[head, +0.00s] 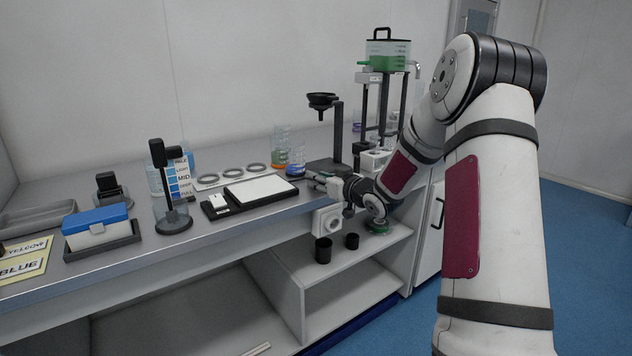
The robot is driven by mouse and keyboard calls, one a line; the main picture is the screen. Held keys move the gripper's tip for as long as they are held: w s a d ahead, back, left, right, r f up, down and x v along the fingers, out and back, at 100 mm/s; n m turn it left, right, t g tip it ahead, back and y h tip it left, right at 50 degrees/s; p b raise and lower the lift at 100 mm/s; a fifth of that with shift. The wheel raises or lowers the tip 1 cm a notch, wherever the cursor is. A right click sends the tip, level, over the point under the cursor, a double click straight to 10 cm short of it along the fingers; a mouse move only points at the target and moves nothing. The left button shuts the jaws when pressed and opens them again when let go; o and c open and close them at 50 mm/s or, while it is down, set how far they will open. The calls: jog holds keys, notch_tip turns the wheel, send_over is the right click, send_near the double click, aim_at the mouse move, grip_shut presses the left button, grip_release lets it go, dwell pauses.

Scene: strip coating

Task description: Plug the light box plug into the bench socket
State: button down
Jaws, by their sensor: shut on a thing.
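The light box (262,189) is a flat black frame with a white panel, lying on the bench near its front edge. The bench socket (327,220) is a white box with a round face, mounted on the bench front just below the top's edge. My gripper (313,181) is over the bench edge, right of the light box and a little above the socket. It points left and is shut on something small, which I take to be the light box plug. The plug itself and any cord are too small or hidden to make out, and the gripper looks apart from the socket face.
Behind the gripper stands a black funnel stand (322,100) and a rack with a green-filled tank (387,58). Beakers (290,160) and rings (232,173) are behind the light box. Black cups (323,250) stand on the shelf (352,262) below. The front bench edge left of the socket is clear.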

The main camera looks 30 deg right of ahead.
jog(key=shift+r+p, duration=1.05)
jog(key=shift+r, duration=0.35)
jog(key=c, duration=1.9)
grip_release()
grip_shut()
